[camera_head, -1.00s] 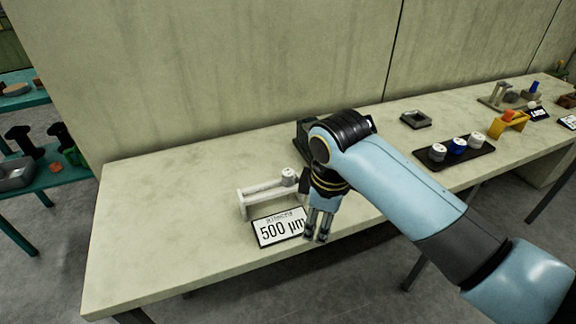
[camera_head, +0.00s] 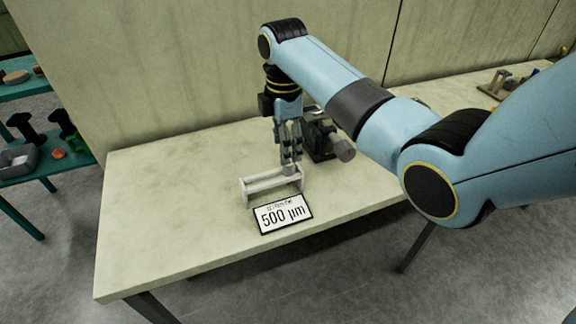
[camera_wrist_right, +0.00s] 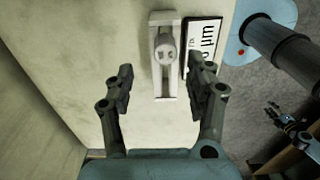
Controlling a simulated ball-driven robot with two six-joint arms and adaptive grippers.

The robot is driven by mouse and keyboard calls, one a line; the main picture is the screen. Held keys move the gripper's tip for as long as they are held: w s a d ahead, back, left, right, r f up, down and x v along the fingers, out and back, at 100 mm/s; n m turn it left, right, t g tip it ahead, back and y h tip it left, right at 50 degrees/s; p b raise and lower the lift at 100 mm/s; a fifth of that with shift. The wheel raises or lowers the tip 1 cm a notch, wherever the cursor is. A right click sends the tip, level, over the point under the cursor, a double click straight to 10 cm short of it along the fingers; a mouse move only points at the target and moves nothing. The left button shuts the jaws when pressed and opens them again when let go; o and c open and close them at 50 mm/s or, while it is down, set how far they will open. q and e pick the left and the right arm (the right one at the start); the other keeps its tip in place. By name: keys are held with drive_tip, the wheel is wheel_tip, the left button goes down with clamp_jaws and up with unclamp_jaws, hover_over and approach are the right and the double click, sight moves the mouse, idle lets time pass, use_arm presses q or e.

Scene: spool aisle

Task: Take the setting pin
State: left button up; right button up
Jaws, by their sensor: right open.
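The setting pin shows in the right wrist view as a pale round knob (camera_wrist_right: 166,50) at the upper part of a narrow white rack (camera_wrist_right: 168,88). In the head view, the white rack (camera_head: 262,187) lies on the table, and my gripper's fingers largely hide the pin at its right end. My right gripper (camera_head: 291,157) points down above that end. In the right wrist view, its two fingers (camera_wrist_right: 160,88) are spread apart with nothing between them, and the knob lies beyond the tips, between their lines. My left gripper is not seen.
A framed "500 µm" sign (camera_head: 283,215) lies close in front of the rack. A dark device with a grey knob (camera_head: 345,151) stands just right of my gripper, partly hidden by my arm. The table's left part (camera_head: 165,220) is clear. A teal shelf (camera_head: 35,170) stands left.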

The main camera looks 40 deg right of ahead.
sight(288, 174)
drive_tip(key=f, duration=0.2)
drive_tip(key=s+f, duration=0.1)
drive_tip(key=f, duration=0.1)
drive_tip(key=shift+d, duration=0.2)
drive_tip(key=shift+w+f, duration=0.1)
drive_tip(key=shift+f, duration=0.35)
drive_tip(key=c, duration=1.1)
drive_tip(key=shift+r, duration=0.1)
